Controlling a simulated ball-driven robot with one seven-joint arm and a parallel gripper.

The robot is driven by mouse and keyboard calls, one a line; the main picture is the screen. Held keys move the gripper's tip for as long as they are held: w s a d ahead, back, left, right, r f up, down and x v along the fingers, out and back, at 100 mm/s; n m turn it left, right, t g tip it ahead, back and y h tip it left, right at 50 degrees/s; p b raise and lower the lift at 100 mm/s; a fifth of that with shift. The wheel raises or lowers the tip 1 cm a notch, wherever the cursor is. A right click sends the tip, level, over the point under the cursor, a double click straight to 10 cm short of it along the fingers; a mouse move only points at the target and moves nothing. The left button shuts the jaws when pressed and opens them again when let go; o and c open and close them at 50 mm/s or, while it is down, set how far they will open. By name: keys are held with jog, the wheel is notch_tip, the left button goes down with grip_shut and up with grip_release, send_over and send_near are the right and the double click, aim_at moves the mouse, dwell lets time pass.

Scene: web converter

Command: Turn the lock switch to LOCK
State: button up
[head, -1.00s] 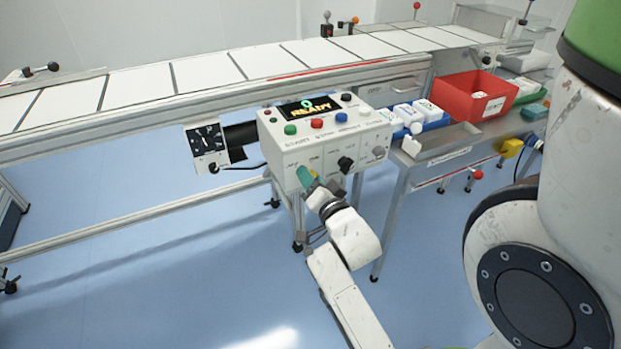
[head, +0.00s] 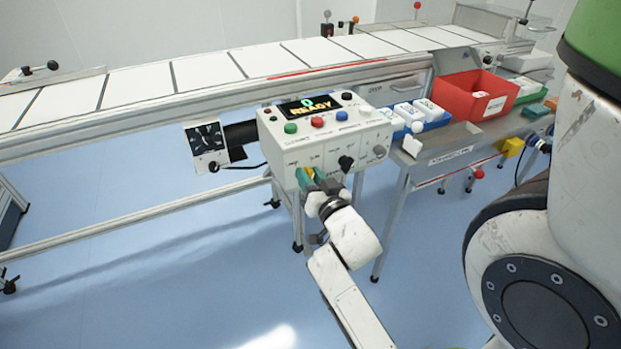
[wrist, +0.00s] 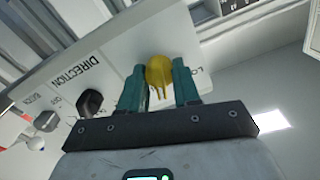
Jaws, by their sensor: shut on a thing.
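The yellow lock switch knob (wrist: 160,70) sits on the lower front face of the white control box (head: 272,133). In the wrist view my gripper (wrist: 159,88) has its two green fingers on either side of the knob, shut on it. Part of a label starting "LO" shows beside the right finger; the rest is hidden. In the head view my gripper (head: 313,180) is at the left end of the knob row, with a bit of yellow between the fingers. The knob's exact setting cannot be told.
A black knob (wrist: 90,103) marked DIRECTION and a grey knob (wrist: 47,121) are beside the yellow one. The box's top has coloured buttons and a screen (head: 309,106) reading READY. A conveyor (head: 205,72) runs behind; a red bin (head: 462,98) stands right.

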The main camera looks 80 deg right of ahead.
jog(key=n, duration=0.6)
jog(key=shift+w+a+n, duration=0.1)
jog(key=shift+n, duration=0.2)
jog(key=n, duration=0.5)
jog(key=shift+n+b, duration=0.3)
jog(key=o, duration=1)
jog(key=shift+o, duration=0.2)
jog(key=b+v, duration=0.2)
jog(key=v, duration=0.9)
jog(key=shift+w+f, duration=0.15)
